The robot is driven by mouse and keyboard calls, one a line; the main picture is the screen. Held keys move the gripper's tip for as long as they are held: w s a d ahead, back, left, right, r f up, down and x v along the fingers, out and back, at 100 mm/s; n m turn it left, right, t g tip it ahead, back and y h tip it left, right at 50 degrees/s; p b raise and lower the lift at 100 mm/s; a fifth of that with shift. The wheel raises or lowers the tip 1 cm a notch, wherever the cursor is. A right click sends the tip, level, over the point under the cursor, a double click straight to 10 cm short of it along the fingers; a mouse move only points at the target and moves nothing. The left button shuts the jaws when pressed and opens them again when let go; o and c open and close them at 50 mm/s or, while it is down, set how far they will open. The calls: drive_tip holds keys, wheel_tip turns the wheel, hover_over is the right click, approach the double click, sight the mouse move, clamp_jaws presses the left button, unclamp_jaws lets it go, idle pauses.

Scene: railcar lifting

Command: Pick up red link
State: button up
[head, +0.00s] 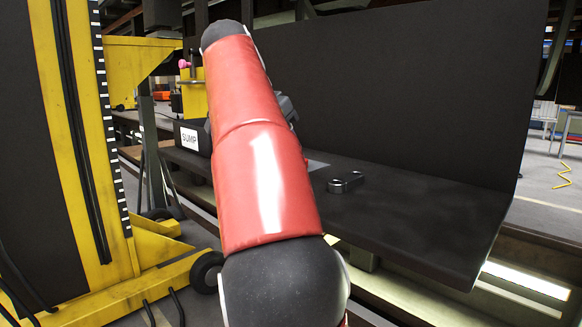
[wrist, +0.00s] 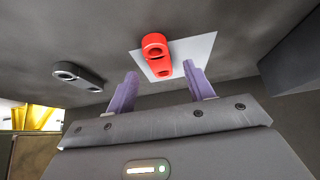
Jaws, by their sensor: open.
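The red link (wrist: 157,56) lies on a pale rectangular sheet (wrist: 194,49) on the dark surface, in the wrist view. It has a hole at its wider far end. My gripper (wrist: 163,78) is open, its two purple fingers pointing toward the link, with the link's near end appearing between the fingertips. I see no grip on it, and the gap in depth is hard to judge.
A dark grey link (wrist: 78,76) lies left of the sheet; it also shows in the head view (head: 346,182). The dark bench (head: 420,215) has a tall back panel (head: 410,90). A box labelled SUMP (head: 190,138) stands left of my arm. The bench's right part is clear.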

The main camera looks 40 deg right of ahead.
drive_tip(key=shift+x, duration=1.2)
clamp_jaws()
drive_tip(key=shift+r, duration=0.15)
